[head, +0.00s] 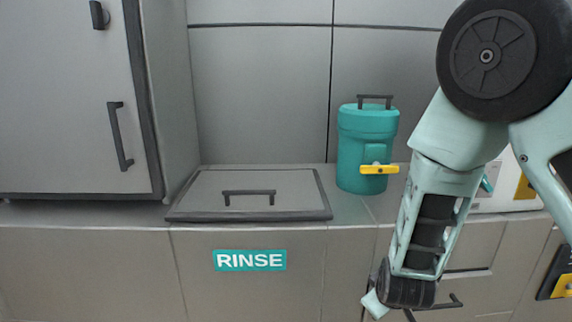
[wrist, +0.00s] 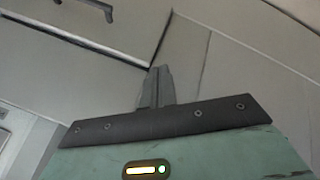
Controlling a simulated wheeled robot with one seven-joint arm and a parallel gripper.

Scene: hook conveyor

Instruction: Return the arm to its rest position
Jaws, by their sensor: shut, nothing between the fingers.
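My pale green arm (head: 436,190) hangs down the right side of the head view, with its large black joint at the top. Its lower end reaches the bottom edge, in front of the counter front. My gripper's fingers are not clearly seen in the head view. In the wrist view my gripper (wrist: 156,75) shows two dark grey fingers pressed together, shut and empty. They point toward a grey panelled surface and a dark seam, with nothing held.
A counter carries a closed grey lid (head: 255,188) with a black handle, above a RINSE label (head: 249,260). A teal canister (head: 366,145) with a yellow tap stands right of it, close to my arm. A grey cabinet (head: 70,95) stands at left.

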